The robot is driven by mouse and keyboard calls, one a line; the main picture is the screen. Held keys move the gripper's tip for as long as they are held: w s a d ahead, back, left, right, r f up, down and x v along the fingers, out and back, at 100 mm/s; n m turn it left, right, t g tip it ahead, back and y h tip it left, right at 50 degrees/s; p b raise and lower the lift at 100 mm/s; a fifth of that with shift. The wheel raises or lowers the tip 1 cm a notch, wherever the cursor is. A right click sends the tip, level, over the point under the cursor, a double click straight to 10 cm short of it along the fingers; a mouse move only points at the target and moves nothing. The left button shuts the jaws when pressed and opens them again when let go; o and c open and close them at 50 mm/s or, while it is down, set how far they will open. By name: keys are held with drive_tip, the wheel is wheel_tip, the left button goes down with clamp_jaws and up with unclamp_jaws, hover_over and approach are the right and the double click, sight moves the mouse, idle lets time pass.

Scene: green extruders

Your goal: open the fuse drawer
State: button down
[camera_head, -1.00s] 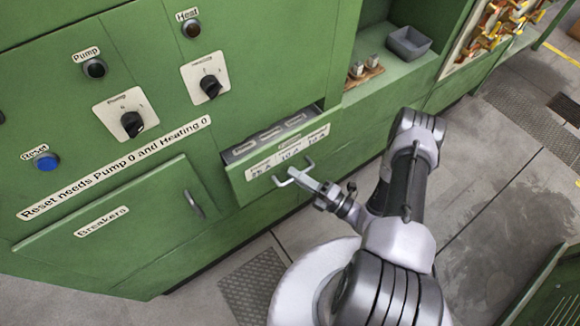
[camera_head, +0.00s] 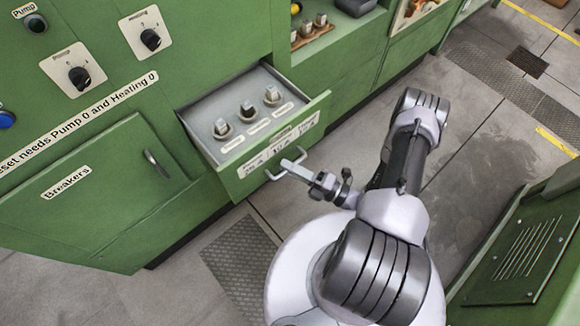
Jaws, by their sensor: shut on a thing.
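The fuse drawer (camera_head: 228,172) is a green-fronted drawer with a grey inside, pulled well out of the green cabinet. Three fuses with grey-white tops stand in a row in it, each with a small label in front. The drawer front carries white labels. A light bar handle (camera_head: 272,175) sits on the front, below the labels. My gripper (camera_head: 293,168) is at the handle and shut on it, with the arm reaching in from the right. The exact finger contact is small and partly hidden.
The Breakers door (camera_head: 95,195) is closed at the left of the drawer. Knobs (camera_head: 80,78) and the blue Reset button (camera_head: 7,119) are on the panel above. A shelf with small parts (camera_head: 312,30) is at the upper right. Another green unit (camera_head: 520,250) stands at the lower right.

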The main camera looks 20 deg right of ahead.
idle(0.3)
drive_tip(key=c, duration=1.5)
unclamp_jaws()
drive_tip(key=shift+o, duration=0.2)
drive_tip(key=p+v, duration=0.1)
drive_tip(key=v, duration=1.6)
drive_tip(key=shift+s+p, duration=0.15)
drive_tip(key=shift+p, duration=0.2)
drive_tip(key=shift+d, duration=0.1)
